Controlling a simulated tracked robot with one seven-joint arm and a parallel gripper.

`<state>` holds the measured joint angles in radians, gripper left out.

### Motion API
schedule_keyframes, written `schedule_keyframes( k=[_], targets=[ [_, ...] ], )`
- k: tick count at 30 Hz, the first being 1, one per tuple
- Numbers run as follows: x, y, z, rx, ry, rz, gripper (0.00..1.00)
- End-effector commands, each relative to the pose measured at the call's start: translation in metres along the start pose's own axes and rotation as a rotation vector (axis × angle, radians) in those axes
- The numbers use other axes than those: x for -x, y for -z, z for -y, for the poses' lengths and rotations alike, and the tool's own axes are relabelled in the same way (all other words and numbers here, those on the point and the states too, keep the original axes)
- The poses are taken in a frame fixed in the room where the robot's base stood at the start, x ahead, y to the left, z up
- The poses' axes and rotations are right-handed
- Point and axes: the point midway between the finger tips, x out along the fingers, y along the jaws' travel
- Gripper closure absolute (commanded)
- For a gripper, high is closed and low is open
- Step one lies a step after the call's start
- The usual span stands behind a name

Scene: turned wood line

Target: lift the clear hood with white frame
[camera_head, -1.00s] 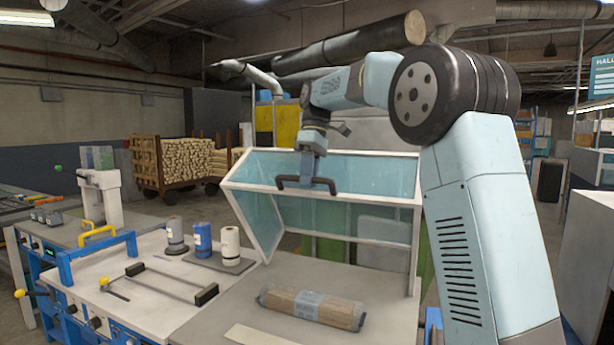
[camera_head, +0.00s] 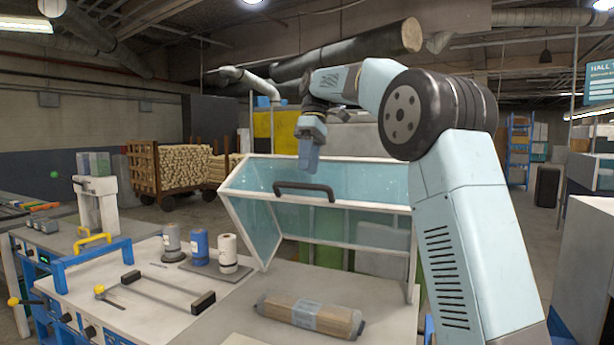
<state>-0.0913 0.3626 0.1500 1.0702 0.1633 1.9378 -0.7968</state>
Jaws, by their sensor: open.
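The clear hood with white frame (camera_head: 365,188) stands raised and tilted up over the bench, its front end open towards me. Its dark handle (camera_head: 304,188) lies along the upper front of the hood. My gripper (camera_head: 308,168) is just above the handle in the picture, apart from it and holding nothing. Its fingers look small and edge-on from here. A wrapped bundle of turned wood (camera_head: 311,317) lies on the bench in front of the hood's opening.
Spools stand on a dark mat to the left, a blue one (camera_head: 199,248) and a white one (camera_head: 228,253) among them. A dark bar (camera_head: 170,287) and a blue frame (camera_head: 85,267) are on the left bench. A wood cart (camera_head: 178,170) stands behind.

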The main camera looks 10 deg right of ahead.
Motion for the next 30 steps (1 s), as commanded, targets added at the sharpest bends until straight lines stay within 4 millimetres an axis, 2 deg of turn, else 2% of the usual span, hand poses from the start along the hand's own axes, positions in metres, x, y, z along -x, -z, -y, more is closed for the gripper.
schedule_keyframes(
  k=[7, 20, 26, 30],
  targets=[
    [0.015, 0.000, -0.001, -0.001, 0.000, 0.000, 0.56],
    [0.016, -0.003, 0.001, -0.010, -0.006, -0.003, 0.56],
    [0.015, -0.021, 0.018, -0.087, -0.058, -0.026, 0.56],
    [0.009, -0.042, 0.034, -0.171, -0.110, -0.054, 0.56]
  ],
)
